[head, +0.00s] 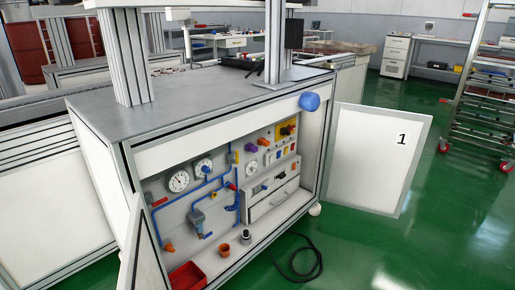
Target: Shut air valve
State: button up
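The open cabinet under the workbench (195,103) holds blue air piping (206,183) with dials (179,180) on its back panel. Several small coloured fittings could be the air valve: a red handle (159,202) at the left, a red one (232,186) mid-panel, an orange one (169,247) low at the left, and an orange-red knob on a yellow plate (288,130) at the upper right. I cannot tell which is the air valve, nor whether any is open or shut. My gripper is not in view.
The right cabinet door (380,158), marked 1, stands wide open; the left door (143,250) is also open. A blue round object (309,101) is at the top right corner of the opening. A black cable (305,262) lies on the green floor. A red bin (187,276) sits low inside.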

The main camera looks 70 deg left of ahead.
aim_at(237, 160)
jog(key=u, duration=0.55)
jog(key=i, duration=0.95)
jog(key=u, duration=1.3)
jog(key=i, duration=0.4)
jog(key=u, duration=0.4)
